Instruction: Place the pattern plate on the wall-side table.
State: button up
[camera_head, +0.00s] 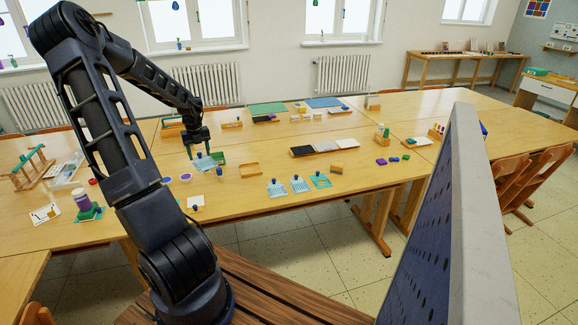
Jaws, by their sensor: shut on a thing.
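My gripper (199,150) is above the long wooden table, left of the middle. It is shut on a small light-blue pattern plate (204,163), which looks tilted. I cannot tell whether the plate touches the table. Similar plates lie near the table's front edge: two light-blue ones (278,188) (300,185) and a green one (320,181), each with a small blue knob. A narrow wooden table (467,57) stands against the far wall at the upper right, with small items on top.
Close to my gripper are a green block (218,157), a blue knobbed piece (219,173) and a shallow wooden tray (250,170). A purple jar (82,203) stands at left. A large grey-edged panel (462,220) blocks the right foreground. Chairs (530,180) stand at right.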

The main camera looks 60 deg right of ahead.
aim_at(221, 193)
jog(key=s+d+m, duration=0.3)
jog(key=s+m, duration=0.1)
jog(key=s, duration=0.1)
notch_tip(221, 193, down, 19)
jog(key=shift+s+f, duration=0.15)
dwell(0.4)
jog(key=shift+f, duration=0.1)
jog(key=o, duration=1)
jog(key=shift+c, duration=0.2)
